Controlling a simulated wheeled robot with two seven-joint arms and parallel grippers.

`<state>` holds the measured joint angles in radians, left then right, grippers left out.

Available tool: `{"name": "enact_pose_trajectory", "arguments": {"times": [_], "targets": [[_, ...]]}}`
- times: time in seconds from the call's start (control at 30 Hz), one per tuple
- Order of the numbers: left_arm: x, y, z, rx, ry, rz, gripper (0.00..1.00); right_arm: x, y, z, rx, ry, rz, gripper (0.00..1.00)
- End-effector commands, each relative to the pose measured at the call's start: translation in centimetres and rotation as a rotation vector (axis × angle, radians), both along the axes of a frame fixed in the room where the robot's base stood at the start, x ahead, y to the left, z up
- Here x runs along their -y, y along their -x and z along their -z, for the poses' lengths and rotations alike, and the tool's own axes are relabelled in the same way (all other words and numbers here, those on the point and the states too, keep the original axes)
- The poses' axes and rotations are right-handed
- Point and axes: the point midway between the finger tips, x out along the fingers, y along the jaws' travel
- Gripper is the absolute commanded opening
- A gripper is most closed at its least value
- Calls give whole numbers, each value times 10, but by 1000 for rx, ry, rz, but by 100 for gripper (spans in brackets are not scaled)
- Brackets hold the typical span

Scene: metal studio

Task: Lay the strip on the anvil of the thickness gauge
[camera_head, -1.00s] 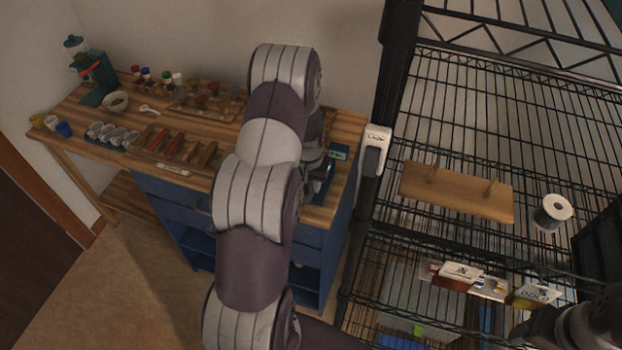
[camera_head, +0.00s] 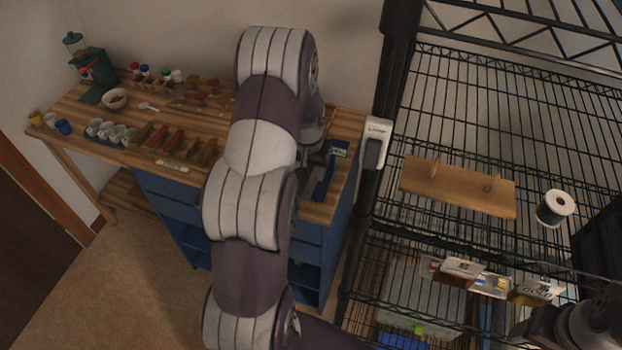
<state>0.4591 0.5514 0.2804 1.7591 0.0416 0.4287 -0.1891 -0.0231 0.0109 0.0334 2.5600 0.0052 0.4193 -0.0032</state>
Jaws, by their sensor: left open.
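A dark blue device with a small lit display, which looks like the thickness gauge (camera_head: 324,184), stands at the right end of the wooden bench. My left arm rises from the bottom middle and bends over the bench. My left gripper (camera_head: 311,158) is at the gauge's left side, mostly hidden behind my arm; it is open. I cannot see the anvil clearly or make out a strip at the gauge. Several reddish and tan bars (camera_head: 180,145) lie in a wooden tray left of my arm; I cannot tell whether the strip is among them.
The bench (camera_head: 75,107) has blue drawers below. Small cups (camera_head: 108,132), a bowl (camera_head: 115,99), jars and a green machine (camera_head: 97,72) stand on its left part. A black wire rack (camera_head: 480,120) holding a wooden board (camera_head: 457,190) and a spool (camera_head: 554,208) rises at right.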

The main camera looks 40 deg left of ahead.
Motion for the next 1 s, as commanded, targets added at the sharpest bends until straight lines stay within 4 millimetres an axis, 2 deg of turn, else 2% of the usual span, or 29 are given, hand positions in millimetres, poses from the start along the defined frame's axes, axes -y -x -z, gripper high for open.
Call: {"name": "enact_pose_trajectory", "arguments": {"times": [0.1,0.2,0.33,0.47,1.0], "targets": [[1,3,-30,5,-3,0,51,0,0,8,0,0,0,60],[2,6,-51,4,-2,-1,51,0,0,11,0,0,0,60],[2,8,-68,1,0,-1,51,0,0,12,0,0,0,60],[3,9,-73,-1,0,-1,51,0,0,12,0,0,0,60],[3,8,-72,0,0,-1,51,0,0,12,0,0,0,60]]}}
